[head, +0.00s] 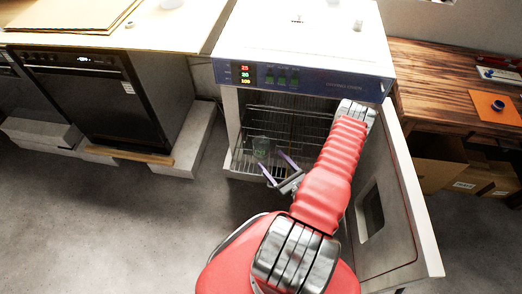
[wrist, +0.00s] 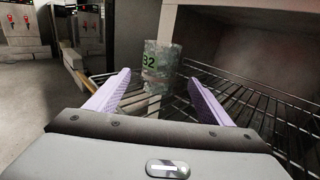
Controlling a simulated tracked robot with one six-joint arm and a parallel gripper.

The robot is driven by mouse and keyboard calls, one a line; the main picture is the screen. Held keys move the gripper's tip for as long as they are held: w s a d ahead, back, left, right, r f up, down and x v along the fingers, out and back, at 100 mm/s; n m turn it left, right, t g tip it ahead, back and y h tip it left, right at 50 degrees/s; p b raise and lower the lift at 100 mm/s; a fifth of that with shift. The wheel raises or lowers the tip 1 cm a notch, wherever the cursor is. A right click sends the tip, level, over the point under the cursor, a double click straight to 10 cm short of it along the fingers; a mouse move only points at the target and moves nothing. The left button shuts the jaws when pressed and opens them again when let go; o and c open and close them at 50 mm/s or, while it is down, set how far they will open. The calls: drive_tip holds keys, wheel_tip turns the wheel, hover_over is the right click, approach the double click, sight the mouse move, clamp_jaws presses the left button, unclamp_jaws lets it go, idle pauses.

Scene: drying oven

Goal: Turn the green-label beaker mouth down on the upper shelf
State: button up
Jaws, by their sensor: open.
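The drying oven (head: 310,85) stands open, with wire shelves inside. A clear beaker (head: 261,146) with a green label is at the left of the oven opening; I cannot tell for sure which shelf bears it. In the wrist view the beaker (wrist: 161,60) stands ahead of my fingers, its green label marked with dark figures. Its mouth direction is unclear. My gripper (head: 273,162) is open at the front of the oven, with its purple fingers (wrist: 158,80) spread either side of the beaker's line and apart from it. Nothing is between the fingers that I can tell is gripped.
The oven door (head: 400,210) hangs open at the right, beside my arm. A wire shelf (wrist: 265,110) spreads right in the wrist view. A black appliance (head: 95,95) stands left under a bench. A wooden table (head: 445,85) is at right. Floor at left is clear.

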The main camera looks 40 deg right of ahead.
sight(266, 154)
drive_tip(key=shift+w+d, duration=0.2)
drive_tip(key=shift+w, duration=1.35)
drive_tip(key=shift+w+d, duration=0.2)
drive_tip(key=shift+w, duration=1.2)
drive_tip(key=shift+w+d, duration=0.15)
drive_tip(key=shift+w, duration=1.2)
drive_tip(key=c, duration=1.2)
drive_tip(key=shift+o, duration=0.2)
drive_tip(key=shift+r, duration=0.15)
wheel_tip(266, 154, up, 10)
